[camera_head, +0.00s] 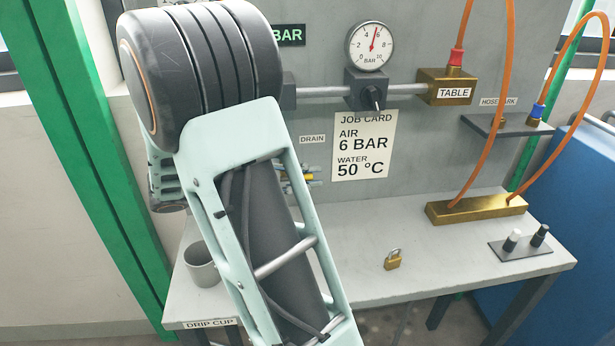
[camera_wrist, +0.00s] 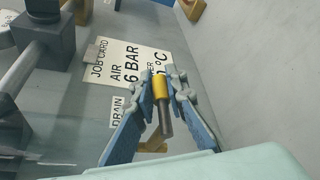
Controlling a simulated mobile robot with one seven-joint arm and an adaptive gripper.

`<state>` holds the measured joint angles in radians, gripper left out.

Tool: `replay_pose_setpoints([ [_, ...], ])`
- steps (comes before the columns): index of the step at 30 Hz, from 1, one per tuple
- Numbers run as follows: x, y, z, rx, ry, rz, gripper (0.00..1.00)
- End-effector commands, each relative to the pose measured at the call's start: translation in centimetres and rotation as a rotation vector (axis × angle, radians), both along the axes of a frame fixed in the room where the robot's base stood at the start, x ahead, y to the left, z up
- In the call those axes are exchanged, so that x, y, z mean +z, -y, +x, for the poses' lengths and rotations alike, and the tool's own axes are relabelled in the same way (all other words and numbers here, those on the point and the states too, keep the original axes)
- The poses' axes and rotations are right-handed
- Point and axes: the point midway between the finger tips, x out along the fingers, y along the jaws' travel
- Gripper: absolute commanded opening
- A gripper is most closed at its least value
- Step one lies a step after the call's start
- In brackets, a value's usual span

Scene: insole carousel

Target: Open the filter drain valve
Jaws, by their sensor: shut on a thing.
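The filter drain valve shows in the wrist view as a yellow part (camera_wrist: 160,88) with a grey metal pin. My gripper (camera_wrist: 166,80) has its blue-and-grey fingers shut on it, one fingertip on each side. In the head view my arm hides most of the filter. Only small yellow and blue bits of the valve and fingers (camera_head: 300,179) show beside my arm, under the DRAIN label (camera_head: 312,139). I cannot tell whether the valve is turned. A grey drip cup (camera_head: 201,265) stands on the bench at the left, partly beside my arm.
The bench (camera_head: 370,280) holds a brass padlock (camera_head: 393,259), a brass block (camera_head: 476,206) with orange hoses, and a small dark plate (camera_head: 520,244) with two pegs. A gauge (camera_head: 370,46) and job card (camera_head: 364,146) are on the panel behind. The bench's middle is mostly clear.

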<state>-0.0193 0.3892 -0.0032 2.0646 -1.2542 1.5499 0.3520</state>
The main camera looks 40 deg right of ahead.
Motion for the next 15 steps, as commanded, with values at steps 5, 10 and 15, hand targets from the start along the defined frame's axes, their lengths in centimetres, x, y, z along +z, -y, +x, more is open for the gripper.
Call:
replay_pose_setpoints([
  [5, 0.02, -0.01, 0.01, 0.000, 0.002, 0.002, 0.00],
  [10, -0.08, -0.02, 0.01, 0.001, 0.020, 0.031, 0.00],
  [15, -0.35, -0.03, 0.03, 0.000, 0.065, 0.103, 0.00],
])
